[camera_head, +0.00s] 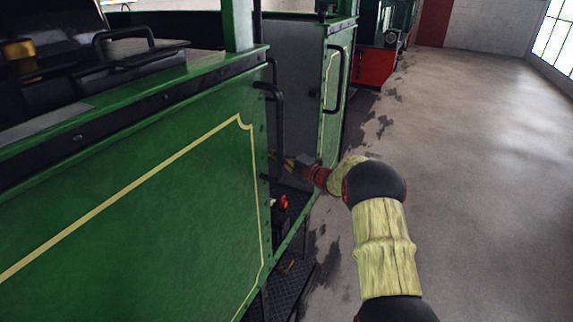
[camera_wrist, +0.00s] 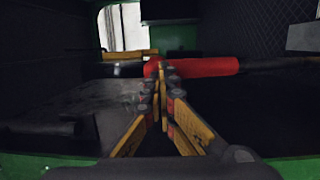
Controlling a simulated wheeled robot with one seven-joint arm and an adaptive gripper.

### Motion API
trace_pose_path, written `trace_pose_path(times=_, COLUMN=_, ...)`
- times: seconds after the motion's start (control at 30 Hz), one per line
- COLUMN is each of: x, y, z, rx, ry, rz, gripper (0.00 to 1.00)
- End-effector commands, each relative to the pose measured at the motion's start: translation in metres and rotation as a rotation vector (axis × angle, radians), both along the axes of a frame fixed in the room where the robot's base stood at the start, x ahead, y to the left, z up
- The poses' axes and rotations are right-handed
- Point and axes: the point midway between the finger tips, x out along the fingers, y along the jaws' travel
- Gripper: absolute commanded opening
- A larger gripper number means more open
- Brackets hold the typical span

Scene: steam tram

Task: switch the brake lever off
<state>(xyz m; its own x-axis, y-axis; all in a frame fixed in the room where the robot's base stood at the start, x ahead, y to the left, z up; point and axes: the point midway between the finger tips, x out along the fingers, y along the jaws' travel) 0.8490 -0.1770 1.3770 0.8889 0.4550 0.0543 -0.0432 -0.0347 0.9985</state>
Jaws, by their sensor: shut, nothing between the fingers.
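In the wrist view, a red grip (camera_wrist: 208,67) lies across the picture, with a dark bar running on to its right; it looks like the brake lever. My gripper (camera_wrist: 162,72) is shut and empty. Its fingertips overlap the left part of the red grip in the picture; I cannot tell whether they touch it. In the head view, my gripper (camera_head: 276,158) reaches into the green tram's doorway, its tips partly hidden by the body edge and handrail. A small red knob (camera_head: 283,202) shows below it; I cannot tell whether it is the same lever.
The green side panel (camera_head: 150,210) fills the left of the head view. A black handrail (camera_head: 277,120) stands at the doorway, close to my gripper. A dark step (camera_head: 285,285) lies below. The grey floor (camera_head: 480,170) on the right is open. Another red-fronted vehicle (camera_head: 374,68) stands farther back.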

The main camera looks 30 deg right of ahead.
Motion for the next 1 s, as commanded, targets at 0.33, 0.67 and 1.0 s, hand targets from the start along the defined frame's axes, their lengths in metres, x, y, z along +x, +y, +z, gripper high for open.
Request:
trace_pose_path(times=0.33, x=0.074, y=0.059, z=0.017, rx=-0.071, ry=0.085, rz=-0.001, gripper=0.00)
trace_pose_path(times=0.67, x=0.088, y=0.069, z=0.024, rx=-0.068, ry=0.084, rz=-0.004, gripper=0.00)
trace_pose_path(times=1.0, x=0.088, y=0.070, z=0.024, rx=-0.067, ry=0.084, rz=-0.004, gripper=0.00)
